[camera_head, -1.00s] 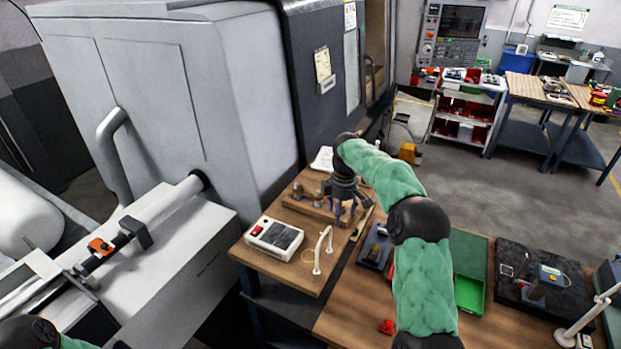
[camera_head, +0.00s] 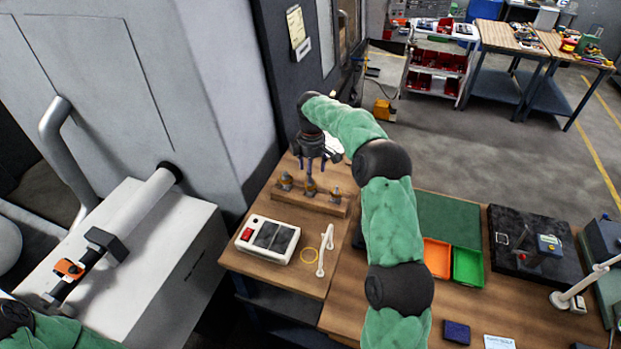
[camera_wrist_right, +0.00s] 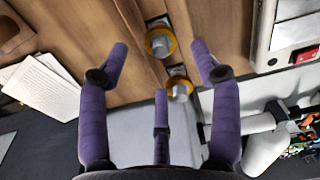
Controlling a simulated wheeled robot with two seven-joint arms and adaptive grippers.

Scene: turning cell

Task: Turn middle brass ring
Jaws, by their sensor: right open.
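A wooden block (camera_head: 322,206) on the bench carries three small posts with brass rings in a row: the left (camera_head: 285,183), the middle (camera_head: 310,188) and the right (camera_head: 335,195). My right gripper (camera_head: 311,170) points down above the middle brass ring, its purple fingers spread and empty. In the right wrist view, two brass rings (camera_wrist_right: 160,42) (camera_wrist_right: 179,88) show between and beyond the open fingers (camera_wrist_right: 160,65); I cannot tell which is the middle one.
Orange (camera_head: 436,258) and green (camera_head: 468,267) bins lie further right. The machine wall is at left.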

